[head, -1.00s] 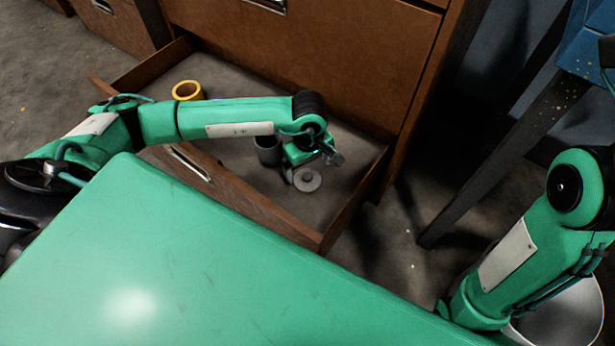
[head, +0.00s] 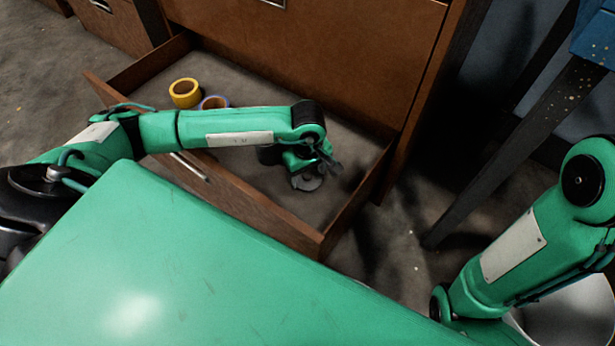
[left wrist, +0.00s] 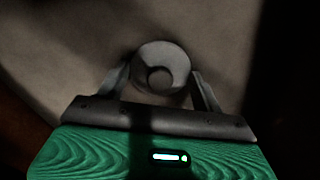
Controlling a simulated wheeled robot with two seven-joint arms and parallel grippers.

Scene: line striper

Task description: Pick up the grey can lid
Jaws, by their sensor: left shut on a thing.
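The grey can lid (head: 307,182) is a round disc with a raised knob, inside the open drawer at its right part. It also shows in the left wrist view (left wrist: 172,57), between the two fingers. My left gripper (head: 318,172) reaches down into the drawer over the lid. In the left wrist view my left gripper (left wrist: 162,82) has a finger on each side of the lid and is shut on it. I cannot tell whether the lid is off the drawer floor. My right arm shows at the right, but its gripper is not in view.
The wooden drawer (head: 290,228) is open, with walls around the left gripper. A yellow tape roll (head: 185,92) and a blue-edged roll (head: 214,102) lie in it at the back left. A dark can (head: 268,156) is partly hidden behind my left arm. A dark table leg (head: 515,150) stands right.

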